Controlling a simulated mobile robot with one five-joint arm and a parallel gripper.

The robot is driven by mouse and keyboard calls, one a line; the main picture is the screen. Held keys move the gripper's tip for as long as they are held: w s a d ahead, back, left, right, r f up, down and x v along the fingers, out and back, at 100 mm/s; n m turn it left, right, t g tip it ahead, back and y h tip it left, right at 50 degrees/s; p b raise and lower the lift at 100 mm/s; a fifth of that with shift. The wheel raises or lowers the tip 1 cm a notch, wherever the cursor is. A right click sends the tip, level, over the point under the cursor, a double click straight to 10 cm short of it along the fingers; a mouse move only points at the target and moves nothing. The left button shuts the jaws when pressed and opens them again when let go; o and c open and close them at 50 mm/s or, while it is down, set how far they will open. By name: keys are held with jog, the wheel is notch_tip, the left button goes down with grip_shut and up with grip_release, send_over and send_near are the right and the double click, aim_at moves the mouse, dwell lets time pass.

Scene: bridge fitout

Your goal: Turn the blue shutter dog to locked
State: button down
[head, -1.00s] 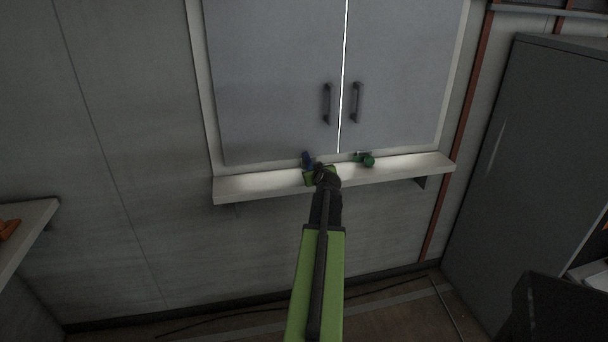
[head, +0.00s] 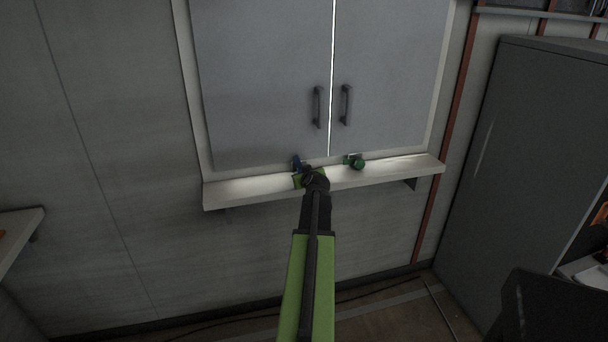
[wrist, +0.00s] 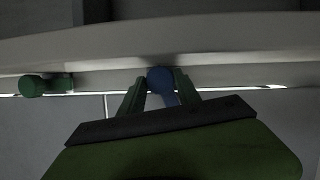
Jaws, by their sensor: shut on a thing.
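The blue shutter dog (head: 297,161) is at the bottom edge of the shutter, left of the door seam, just above the ledge. My gripper (head: 303,175) reaches up to it from below. In the wrist view the rounded blue end (wrist: 160,79) lies between the two green fingers of my gripper (wrist: 160,85), which are shut on it. The gripper hides the lower part of the dog in the head view. I cannot read the dog's exact angle.
A green dog (head: 355,161) sits right of the seam and also shows at left in the wrist view (wrist: 35,86). A pale ledge (head: 235,192) runs under the shutter doors (head: 262,80). A grey cabinet (head: 490,170) stands at right.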

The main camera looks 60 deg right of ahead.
jog(key=shift+s+d+m+t+y, duration=0.15)
jog(key=shift+m+t+y, duration=0.15)
jog(key=shift+m+t, duration=0.35)
jog(key=shift+m+t+y, duration=0.25)
jog(key=shift+m+y, duration=0.25)
jog(key=shift+m, duration=0.35)
jog(key=c, duration=0.9)
grip_release()
jog(key=shift+o, duration=0.2)
jog(key=p+v, duration=0.6)
jog(key=v, duration=1.1)
jog(key=shift+a, duration=0.25)
